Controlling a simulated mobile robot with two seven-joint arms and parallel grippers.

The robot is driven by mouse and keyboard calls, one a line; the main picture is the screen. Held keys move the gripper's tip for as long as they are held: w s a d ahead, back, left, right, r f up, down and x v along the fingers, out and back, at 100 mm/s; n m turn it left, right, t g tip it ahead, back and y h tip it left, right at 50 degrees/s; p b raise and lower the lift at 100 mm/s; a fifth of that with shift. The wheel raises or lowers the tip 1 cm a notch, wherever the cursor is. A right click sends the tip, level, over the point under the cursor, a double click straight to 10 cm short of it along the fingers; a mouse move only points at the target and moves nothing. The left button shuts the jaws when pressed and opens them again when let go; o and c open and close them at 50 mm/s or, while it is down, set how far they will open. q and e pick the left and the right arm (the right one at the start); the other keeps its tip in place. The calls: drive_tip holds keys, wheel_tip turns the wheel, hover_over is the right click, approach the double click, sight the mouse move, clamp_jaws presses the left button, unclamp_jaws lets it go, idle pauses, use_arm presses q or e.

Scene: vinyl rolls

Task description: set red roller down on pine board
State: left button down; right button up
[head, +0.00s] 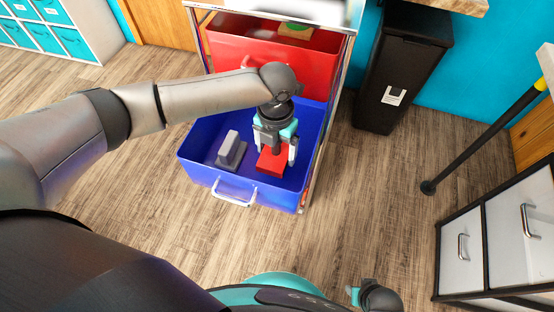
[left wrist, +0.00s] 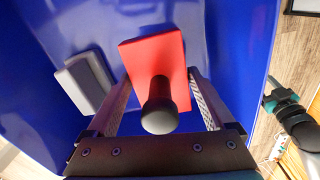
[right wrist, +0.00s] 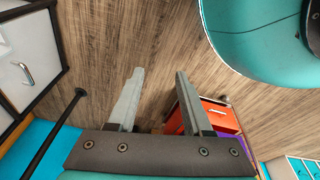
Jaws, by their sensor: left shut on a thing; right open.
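The red roller (head: 270,161), a flat red block with a black knob, is inside the blue drawer (head: 233,187). My left gripper (head: 275,155) points down into that drawer and is shut on the roller. In the left wrist view the red block (left wrist: 155,53) lies between the fingers (left wrist: 160,85), with the black knob toward the camera. I cannot tell whether it touches the drawer floor. My right gripper (right wrist: 158,88) is open and empty in the right wrist view, above the floor. I cannot identify the pine board for certain in these views.
A grey roller-like block (head: 231,150) sits left of the red one in the blue drawer. A red drawer (head: 232,46) behind holds a green-topped wooden piece (head: 296,31). A black bin (head: 402,65) and white cabinet (head: 500,235) stand right.

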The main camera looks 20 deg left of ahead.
use_arm(q)
drive_tip(key=shift+r+p, duration=1.05)
drive_tip(key=shift+p, duration=0.05)
use_arm(e)
drive_tip(key=shift+s+d+f, duration=0.65)
drive_tip(key=shift+s, duration=0.2)
drive_tip(key=shift+s+d+f, duration=0.65)
drive_tip(key=shift+s, duration=0.2)
